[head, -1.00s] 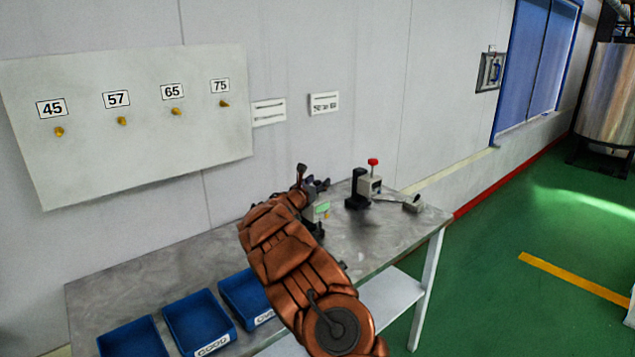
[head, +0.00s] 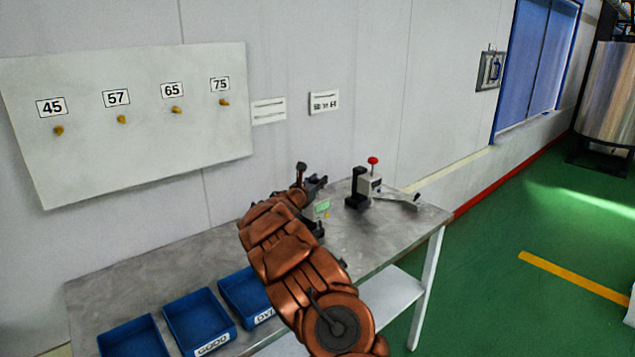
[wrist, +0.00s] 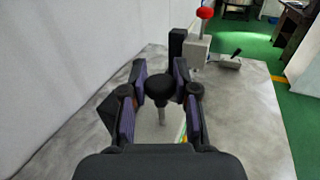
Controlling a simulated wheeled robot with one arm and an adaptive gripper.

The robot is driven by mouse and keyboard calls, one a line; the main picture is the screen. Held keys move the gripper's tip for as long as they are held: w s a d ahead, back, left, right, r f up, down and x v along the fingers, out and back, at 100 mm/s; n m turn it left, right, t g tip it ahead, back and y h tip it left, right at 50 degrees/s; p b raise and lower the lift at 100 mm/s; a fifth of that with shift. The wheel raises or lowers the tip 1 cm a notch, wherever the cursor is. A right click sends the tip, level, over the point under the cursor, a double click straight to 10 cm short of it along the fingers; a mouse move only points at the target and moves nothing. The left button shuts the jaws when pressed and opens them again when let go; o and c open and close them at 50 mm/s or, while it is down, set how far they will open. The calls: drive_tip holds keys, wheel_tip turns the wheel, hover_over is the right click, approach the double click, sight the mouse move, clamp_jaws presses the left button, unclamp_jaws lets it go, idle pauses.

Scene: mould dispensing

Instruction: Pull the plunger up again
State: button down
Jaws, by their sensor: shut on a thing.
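The plunger has a round black knob (wrist: 160,86) on a pale stem (wrist: 161,116), seen between the fingers in the wrist view. My gripper (wrist: 160,70) has its fingers on both sides of the knob and is shut on it. In the head view my gripper (head: 317,183) is over the table, above a small device with a green panel (head: 322,207). My copper-coloured arm hides much of that device. The plunger's lower end is hidden.
A press-like device with a red knob (head: 373,161) stands to the right on the metal table (head: 180,258); it also shows in the wrist view (wrist: 197,50). Blue bins (head: 199,320) line the front left. A white wall (head: 300,60) stands close behind. The table's right end is mostly clear.

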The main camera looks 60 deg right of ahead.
drive_tip(key=shift+r+b, duration=0.65)
drive_tip(key=shift+b, duration=0.05)
drive_tip(key=c, duration=0.9)
unclamp_jaws()
drive_tip(key=shift+a, duration=0.1)
drive_tip(key=s+a, duration=0.1)
drive_tip(key=a, duration=1)
drive_tip(key=shift+s+a, duration=0.25)
drive_tip(key=shift+a, duration=0.15)
